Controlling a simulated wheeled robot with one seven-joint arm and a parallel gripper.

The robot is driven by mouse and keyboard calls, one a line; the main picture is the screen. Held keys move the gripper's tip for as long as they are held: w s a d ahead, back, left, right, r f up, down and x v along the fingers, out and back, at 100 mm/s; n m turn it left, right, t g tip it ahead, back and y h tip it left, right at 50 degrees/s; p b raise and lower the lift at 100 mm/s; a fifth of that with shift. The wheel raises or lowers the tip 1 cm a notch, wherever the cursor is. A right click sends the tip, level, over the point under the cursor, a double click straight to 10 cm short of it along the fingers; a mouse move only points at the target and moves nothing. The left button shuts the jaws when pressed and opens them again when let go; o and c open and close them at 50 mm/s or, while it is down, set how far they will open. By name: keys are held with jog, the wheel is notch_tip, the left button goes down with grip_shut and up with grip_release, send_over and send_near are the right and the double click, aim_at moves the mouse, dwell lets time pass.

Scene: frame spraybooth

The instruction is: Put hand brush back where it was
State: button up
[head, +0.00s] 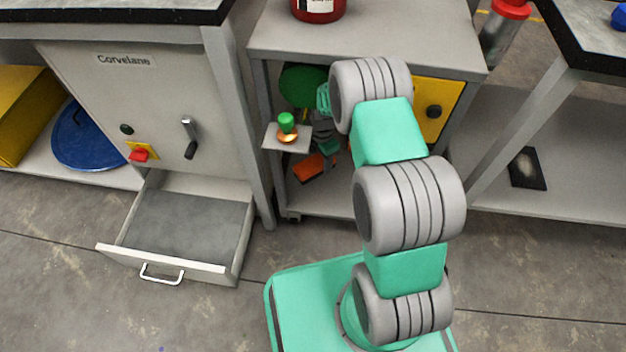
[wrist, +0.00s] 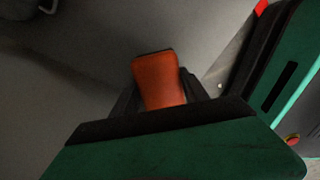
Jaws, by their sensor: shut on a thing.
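My gripper (wrist: 160,90) is shut on an orange block-like part, which I take to be the hand brush (wrist: 158,78). The dark fingers stand on both sides of it in the wrist view. In the head view, my arm reaches into the open space under the grey bench, and its wrist hides much of the gripper. An orange piece with a dark edge (head: 308,168) shows low in that space, just below the gripper; I cannot tell from this view alone whether it is the held brush. Any bristles are hidden in the wrist view.
A small grey ledge (head: 272,138) holds a green-topped item (head: 287,122) close left of my gripper. A green round thing (head: 303,84) is behind. A drawer (head: 190,225) stands open at left. A yellow panel (head: 428,108) is right of my arm. A red container (head: 319,8) stands on the bench top (head: 400,40).

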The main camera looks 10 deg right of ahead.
aim_at(320, 182)
jog(key=shift+w+a+f+n, duration=0.15)
jog(key=shift+w+f+n, duration=0.15)
jog(key=shift+f, duration=0.1)
notch_tip(320, 182, down, 10)
jog(key=b, duration=0.4)
jog(key=shift+r+b, duration=0.2)
jog(key=shift+b, duration=0.2)
jog(key=shift+r, duration=0.1)
jog(key=o, duration=1.3)
jog(key=shift+r+p, duration=1.85)
jog(key=shift+r, duration=1.95)
